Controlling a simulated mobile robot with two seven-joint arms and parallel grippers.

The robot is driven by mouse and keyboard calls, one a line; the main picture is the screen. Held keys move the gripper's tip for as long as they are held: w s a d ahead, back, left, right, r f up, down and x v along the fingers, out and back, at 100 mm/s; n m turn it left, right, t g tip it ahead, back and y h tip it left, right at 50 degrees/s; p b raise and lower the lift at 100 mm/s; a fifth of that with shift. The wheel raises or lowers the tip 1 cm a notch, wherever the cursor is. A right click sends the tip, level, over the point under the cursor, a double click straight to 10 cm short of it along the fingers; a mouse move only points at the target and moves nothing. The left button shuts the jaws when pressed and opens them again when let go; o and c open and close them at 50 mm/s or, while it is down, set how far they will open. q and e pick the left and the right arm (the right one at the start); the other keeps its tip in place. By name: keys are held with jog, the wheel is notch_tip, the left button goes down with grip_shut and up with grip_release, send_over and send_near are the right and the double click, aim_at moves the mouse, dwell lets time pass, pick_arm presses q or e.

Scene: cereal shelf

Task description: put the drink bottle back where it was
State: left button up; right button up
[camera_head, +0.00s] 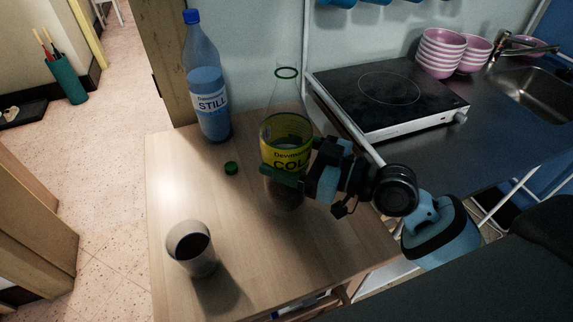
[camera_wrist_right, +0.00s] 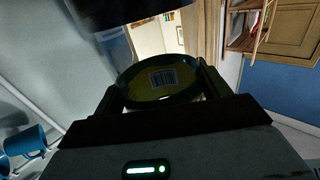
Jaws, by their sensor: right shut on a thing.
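The drink bottle, a clear cola bottle (camera_head: 286,132) with a yellow-green label and an open green-rimmed mouth, stands about upright over the wooden table (camera_head: 175,205). My right gripper (camera_head: 288,176) is shut on its lower half from the right. I cannot tell whether its base touches the table. In the right wrist view the bottle's barcode label (camera_wrist_right: 162,80) sits between the fingers. A green cap (camera_head: 231,168) lies on the table left of the bottle. A white cup (camera_head: 190,250) with dark liquid stands at the front left. My left gripper is not in view.
A blue-capped STILL water bottle (camera_head: 208,95) stands at the table's back left, close to the wall. A black hotplate (camera_head: 385,95), stacked pink bowls (camera_head: 440,50) and a sink (camera_head: 540,92) are on the counter at right. The table between the cap and cup is clear.

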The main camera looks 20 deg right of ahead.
jog(key=shift+w+f, duration=0.1)
jog(key=shift+f, duration=0.25)
notch_tip(320, 180, down, 3)
jog(key=shift+r+b, duration=0.15)
jog(key=shift+b, duration=0.15)
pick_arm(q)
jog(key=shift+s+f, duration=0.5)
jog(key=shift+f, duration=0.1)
pick_arm(e)
jog(key=shift+f, duration=0.2)
jog(key=o, duration=1.5)
